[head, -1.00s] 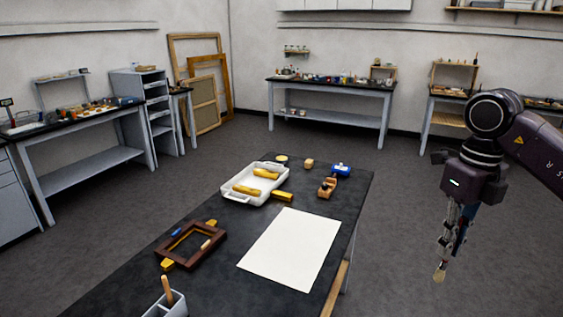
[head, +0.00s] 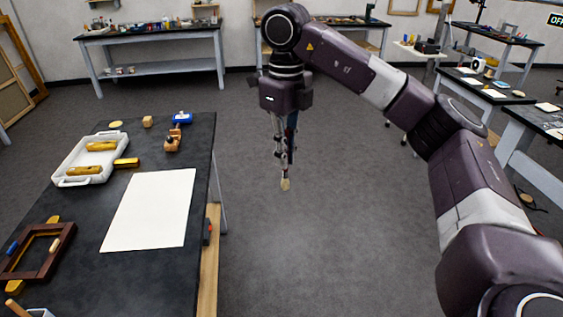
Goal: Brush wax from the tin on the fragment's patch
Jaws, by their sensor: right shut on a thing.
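My right gripper (head: 283,160) is shut on a brush (head: 285,184). The brush hangs tip down over open floor, right of the table (head: 150,265) and apart from it. A small round yellow thing (head: 115,124) at the table's far end may be the tin; it is too small to tell. A gilt piece (head: 17,287) lies under a dark wooden frame (head: 62,250) at the lower left. Other gilt pieces (head: 101,146) lie in a white tray (head: 70,182), and one (head: 127,163) lies beside it. I cannot tell which is the fragment; no patch is clear. My left gripper is not in view.
A blank white sheet (head: 150,210) covers the table's right part. Workbenches (head: 150,35) line the back wall.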

